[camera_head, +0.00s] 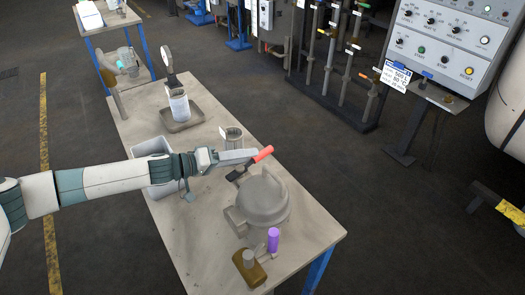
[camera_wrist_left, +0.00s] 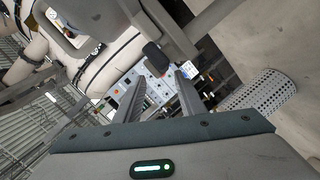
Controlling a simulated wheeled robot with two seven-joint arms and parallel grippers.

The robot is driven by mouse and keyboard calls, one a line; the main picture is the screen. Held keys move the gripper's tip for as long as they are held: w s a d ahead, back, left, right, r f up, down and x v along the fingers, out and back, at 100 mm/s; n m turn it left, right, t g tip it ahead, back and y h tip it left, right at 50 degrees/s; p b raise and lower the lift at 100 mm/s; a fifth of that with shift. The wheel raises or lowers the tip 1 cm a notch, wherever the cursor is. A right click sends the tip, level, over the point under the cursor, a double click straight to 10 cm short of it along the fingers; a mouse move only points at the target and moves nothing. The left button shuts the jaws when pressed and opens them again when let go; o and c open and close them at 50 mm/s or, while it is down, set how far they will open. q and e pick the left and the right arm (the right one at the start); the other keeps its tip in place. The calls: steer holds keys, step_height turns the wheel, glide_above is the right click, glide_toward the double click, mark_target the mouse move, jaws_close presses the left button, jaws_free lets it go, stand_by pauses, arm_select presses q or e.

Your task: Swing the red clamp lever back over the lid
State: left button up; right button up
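The red clamp lever (camera_head: 262,154) is a red grip on a dark arm (camera_head: 238,173). It sticks up at the far side of the grey domed lid (camera_head: 263,200), clear of the dome's top. My left gripper (camera_head: 247,157) reaches in from the left, its fingers close beside the red grip; contact cannot be told. In the left wrist view my left gripper (camera_wrist_left: 158,90) has its fingers apart. A dark block (camera_wrist_left: 155,57) with a small red patch shows just beyond the fingertips. My right gripper is not in view.
A purple-topped part (camera_head: 273,240) and a small brown block (camera_head: 249,268) stand at the near side of the lid. A perforated cylinder (camera_head: 232,137) stands behind the lever. A tray (camera_head: 182,122) is farther back.

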mark_target(262, 154)
arm_select(q)
steer(key=shift+p+x, duration=0.55)
steer(key=shift+x, duration=2.5)
steer(key=shift+f, duration=0.1)
jaws_close()
